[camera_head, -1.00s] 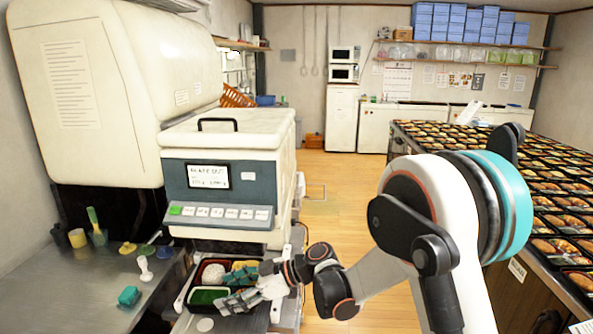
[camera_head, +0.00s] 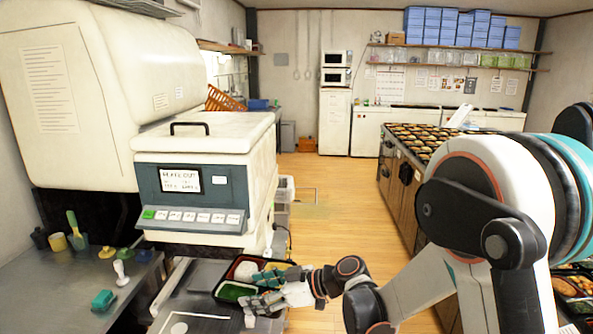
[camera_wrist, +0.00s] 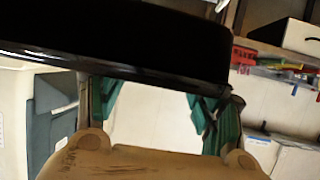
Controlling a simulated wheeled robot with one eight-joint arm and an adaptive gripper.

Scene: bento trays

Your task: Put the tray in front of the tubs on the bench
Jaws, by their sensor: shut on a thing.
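The tray (camera_head: 218,293) is a dark bento tray with a red inner edge, holding white, green and yellow food. It is beside the machine's outlet in the head view. My gripper (camera_head: 268,281) is shut on its right side. In the wrist view the tray (camera_wrist: 130,45) is a black shape across the top, between the green fingers (camera_wrist: 155,98). The steel bench (camera_head: 60,295) is at the left. Small tubs stand at its back: a yellow one (camera_head: 57,242) and a dark one (camera_head: 40,238). I cannot tell whether the tray touches the surface below.
A large cream machine (camera_head: 205,150) with a button panel stands behind the tray. A teal block (camera_head: 103,301) and a white stamp-like piece (camera_head: 121,274) lie on the bench. Tray-covered counters (camera_head: 420,143) stand at the right.

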